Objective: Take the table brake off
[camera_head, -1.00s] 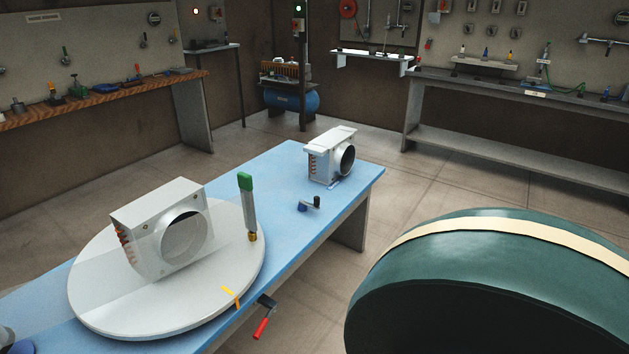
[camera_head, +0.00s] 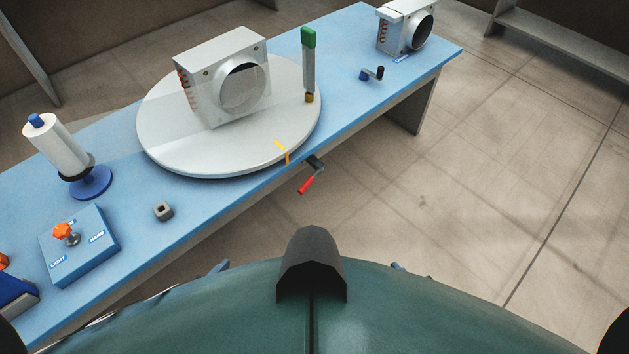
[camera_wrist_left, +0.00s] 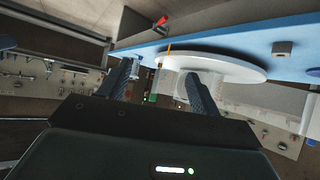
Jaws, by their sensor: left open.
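The brake lever (camera_head: 308,180) has a red handle and a dark bracket. It sticks out from the front edge of the blue table (camera_head: 235,207), just below a round white turntable (camera_head: 160,150). In the left wrist view the red handle (camera_wrist_left: 162,21) shows at the top, beyond the fingers. My left gripper (camera_wrist_left: 160,72) is open, with nothing between its two dark fingers, and apart from the lever. I cannot make it out clearly in the head view. My right gripper is not in view.
A boxy unit with a round duct (camera_head: 222,76) and a green-topped tool (camera_head: 308,65) stand on the turntable. A roll holder (camera_head: 57,150), blue control box (camera_head: 80,247) and grey nut (camera_head: 163,211) are on the left. Floor right of the table is clear.

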